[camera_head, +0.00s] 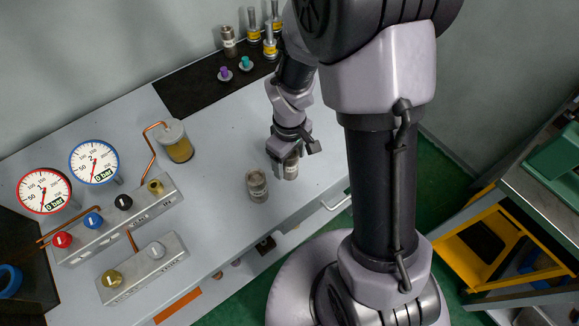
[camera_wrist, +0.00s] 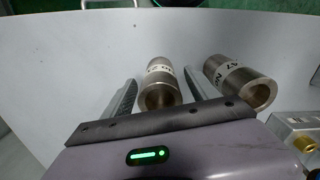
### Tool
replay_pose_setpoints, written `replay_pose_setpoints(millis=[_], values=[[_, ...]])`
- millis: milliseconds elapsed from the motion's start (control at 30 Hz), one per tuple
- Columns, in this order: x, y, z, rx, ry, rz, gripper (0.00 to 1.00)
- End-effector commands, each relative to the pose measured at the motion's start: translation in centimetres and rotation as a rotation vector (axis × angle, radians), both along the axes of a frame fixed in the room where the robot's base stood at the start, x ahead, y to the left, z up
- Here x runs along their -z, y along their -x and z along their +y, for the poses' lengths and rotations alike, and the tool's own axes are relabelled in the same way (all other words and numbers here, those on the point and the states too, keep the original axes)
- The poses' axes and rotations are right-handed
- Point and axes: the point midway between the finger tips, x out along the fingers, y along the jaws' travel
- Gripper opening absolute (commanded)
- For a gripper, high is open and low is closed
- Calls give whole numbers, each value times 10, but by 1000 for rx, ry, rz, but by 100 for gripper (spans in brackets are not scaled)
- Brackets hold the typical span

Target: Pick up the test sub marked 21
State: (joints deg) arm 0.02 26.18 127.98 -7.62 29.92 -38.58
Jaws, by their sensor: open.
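A metal cylindrical sub (camera_wrist: 159,84) with a white label band stands between my gripper's fingers in the wrist view. Its label is upside down and partly turned away; a 2 seems to show, but I cannot read the full number. It also shows under the gripper in the head view (camera_head: 291,167). My gripper (camera_wrist: 160,77) is open, with one finger on each side of this sub and a gap visible. In the head view my gripper (camera_head: 284,158) is low over the bench. A second sub (camera_wrist: 240,82), labelled 47, stands to the right; it also shows in the head view (camera_head: 257,185).
A grey bench (camera_head: 215,135) carries gauges (camera_head: 95,162), valve blocks (camera_head: 122,217) and a brass-coloured cylinder (camera_head: 177,141). A black mat (camera_head: 190,91) at the back holds another sub (camera_head: 229,41) and small coloured-top parts. Bare bench lies left of the two near subs.

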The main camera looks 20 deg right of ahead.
Motion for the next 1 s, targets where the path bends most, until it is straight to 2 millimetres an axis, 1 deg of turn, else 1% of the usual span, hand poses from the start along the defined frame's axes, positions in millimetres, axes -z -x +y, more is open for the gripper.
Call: replay_pose_setpoints(millis=[33, 67, 233, 267, 300, 367, 400, 467, 500, 600, 933, 1000], values=[[6, 0, 0, 0, 0, 1, 68], [7, 0, 0, 0, 0, 1, 68], [5, 0, 0, 0, 0, 0, 68], [5, 0, 0, 0, 0, 0, 66], [5, 0, 0, 0, 0, 0, 58], [5, 0, 0, 0, 0, 0, 46], [5, 0, 0, 0, 0, 0, 39], [5, 0, 0, 0, 0, 0, 27], [5, 0, 0, 0, 0, 0, 19], [5, 0, 0, 0, 0, 0, 0], [4, 0, 0, 0, 0, -1, 0], [-1, -1, 0, 0, 0, -2, 0]])
